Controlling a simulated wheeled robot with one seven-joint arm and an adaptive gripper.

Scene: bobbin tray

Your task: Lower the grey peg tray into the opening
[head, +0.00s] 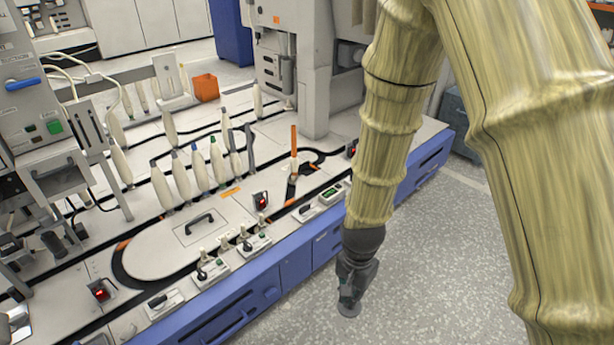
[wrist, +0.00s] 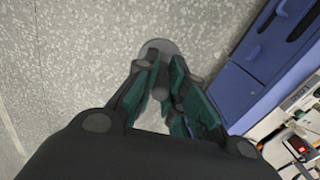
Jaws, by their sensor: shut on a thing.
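My gripper (head: 352,284) hangs pointing down over the grey floor, in front of the bench's blue side. In the wrist view its fingers (wrist: 168,78) are closed around the grey peg tray (wrist: 158,46), a small round disc that shows beyond the fingertips. The tray also shows in the head view (head: 348,310) at the bottom of my gripper, held out in the air, apart from the bench. The fingers hide its middle part. I cannot make out for certain which place on the bench is the opening.
The bench (head: 200,235) carries black tracks, several upright white bobbins (head: 181,175), an orange upright piece (head: 294,142) and switch boxes (head: 255,243) along its front edge. An orange bin (head: 205,87) stands farther back. The floor (head: 440,270) right of the bench is clear.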

